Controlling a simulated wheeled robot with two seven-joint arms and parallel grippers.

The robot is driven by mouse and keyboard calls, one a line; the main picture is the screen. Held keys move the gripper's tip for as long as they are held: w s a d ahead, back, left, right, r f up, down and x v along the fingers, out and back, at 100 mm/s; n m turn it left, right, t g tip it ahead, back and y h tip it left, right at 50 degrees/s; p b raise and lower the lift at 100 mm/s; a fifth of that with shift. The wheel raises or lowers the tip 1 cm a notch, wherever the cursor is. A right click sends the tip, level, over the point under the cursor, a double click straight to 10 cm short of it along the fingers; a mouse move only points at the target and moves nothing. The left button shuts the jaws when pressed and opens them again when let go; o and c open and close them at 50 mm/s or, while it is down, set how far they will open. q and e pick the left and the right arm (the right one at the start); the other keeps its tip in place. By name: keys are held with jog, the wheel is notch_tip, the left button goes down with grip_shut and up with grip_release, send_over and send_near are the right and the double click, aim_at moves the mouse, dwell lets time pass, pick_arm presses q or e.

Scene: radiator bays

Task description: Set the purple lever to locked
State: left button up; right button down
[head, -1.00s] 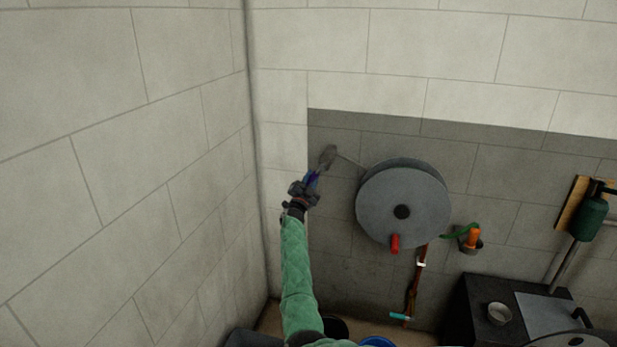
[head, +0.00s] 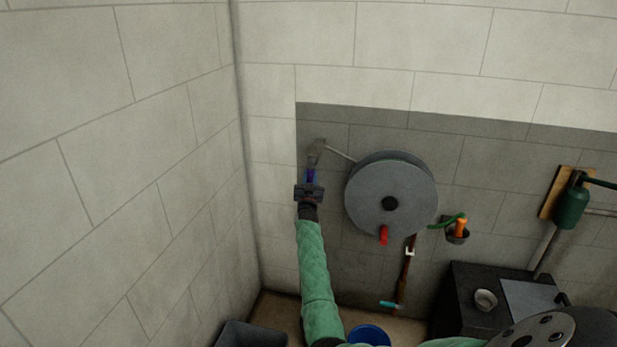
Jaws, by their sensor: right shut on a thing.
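The purple lever (head: 311,174) hangs below a grey fitting (head: 316,152) on the dark wall panel, left of the big grey disc. It points almost straight down. My right gripper (head: 310,186) is shut on the lower part of the purple lever and hides that end. My right arm reaches up to it from below in a green sleeve. No locked or unlocked mark is readable. My left gripper is not in view.
The big grey disc (head: 391,195) with a red handle (head: 383,235) stands close to the right. Beyond it are an orange-handled part (head: 460,228) and a black cabinet (head: 464,307) with a metal bowl (head: 486,300). A blue bucket (head: 369,335) stands on the floor. The left wall is bare.

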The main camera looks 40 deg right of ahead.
aim_at(310, 180)
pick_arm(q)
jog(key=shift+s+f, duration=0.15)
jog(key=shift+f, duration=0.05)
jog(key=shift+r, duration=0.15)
pick_arm(e)
jog(key=c, duration=1.2)
grip_release()
jog(key=shift+s+f, duration=0.1)
jog(key=shift+s+a+f, duration=0.2)
jog(key=shift+a, duration=0.05)
jog(key=b+v, duration=0.2)
jog(key=v, duration=0.4)
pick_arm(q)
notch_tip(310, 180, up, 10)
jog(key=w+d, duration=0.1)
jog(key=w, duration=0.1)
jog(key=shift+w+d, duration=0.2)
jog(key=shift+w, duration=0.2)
pick_arm(e)
jog(key=shift+s+a+f, duration=0.15)
jog(key=shift+s+a, duration=0.1)
jog(key=shift+s, duration=0.15)
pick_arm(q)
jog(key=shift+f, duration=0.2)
